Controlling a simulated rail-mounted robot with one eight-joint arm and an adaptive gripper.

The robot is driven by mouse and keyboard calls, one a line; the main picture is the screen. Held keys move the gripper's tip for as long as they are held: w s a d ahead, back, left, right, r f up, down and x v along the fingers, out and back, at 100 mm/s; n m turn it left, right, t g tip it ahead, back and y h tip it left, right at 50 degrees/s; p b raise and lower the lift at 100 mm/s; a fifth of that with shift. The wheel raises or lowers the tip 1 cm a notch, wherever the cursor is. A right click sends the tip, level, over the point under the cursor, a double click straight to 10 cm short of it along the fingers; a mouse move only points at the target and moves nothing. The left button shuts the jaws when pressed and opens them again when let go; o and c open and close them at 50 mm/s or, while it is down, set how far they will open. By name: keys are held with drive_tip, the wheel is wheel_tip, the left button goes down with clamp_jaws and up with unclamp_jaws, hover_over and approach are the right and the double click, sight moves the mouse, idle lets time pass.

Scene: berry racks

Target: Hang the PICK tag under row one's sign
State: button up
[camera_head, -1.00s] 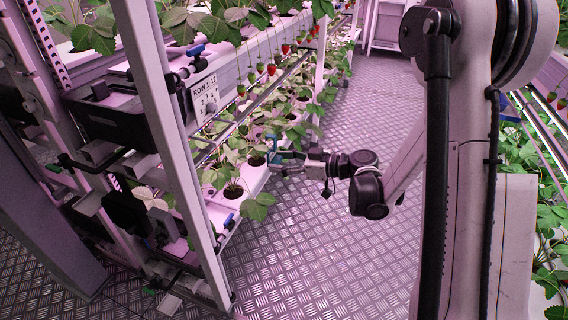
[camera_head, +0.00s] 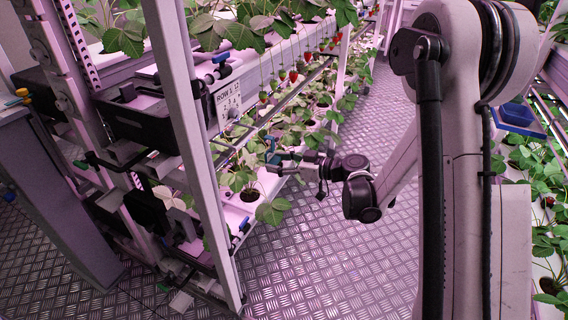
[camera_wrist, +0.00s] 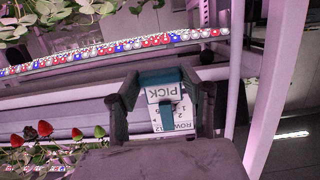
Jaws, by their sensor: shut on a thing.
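The PICK tag (camera_wrist: 160,93) is a white label on a teal piece, held between the fingers of my gripper (camera_wrist: 162,100) in the wrist view. It appears upside down there. My gripper (camera_head: 274,158) also shows in the head view, with a bit of blue at its tip; the tag's text is not legible there. The white ROW 1 sign (camera_head: 229,103) is on the left rack, to the upper left of my gripper. In the wrist view the sign (camera_wrist: 181,124) appears inverted behind the tag, partly hidden by it. I cannot tell the gap between them.
A rack post (camera_head: 189,150) stands left of the sign. Strawberry plants (camera_head: 265,95) and hanging berries fill the rack by my gripper. The metal floor aisle (camera_head: 325,250) is clear. A blue tray (camera_head: 517,116) and another planted rack are at right.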

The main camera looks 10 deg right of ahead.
drive_tip(key=x, duration=0.8)
idle(0.8)
drive_tip(key=o, duration=1.2)
drive_tip(key=shift+c, duration=0.2)
drive_tip(key=shift+s+r, duration=0.1)
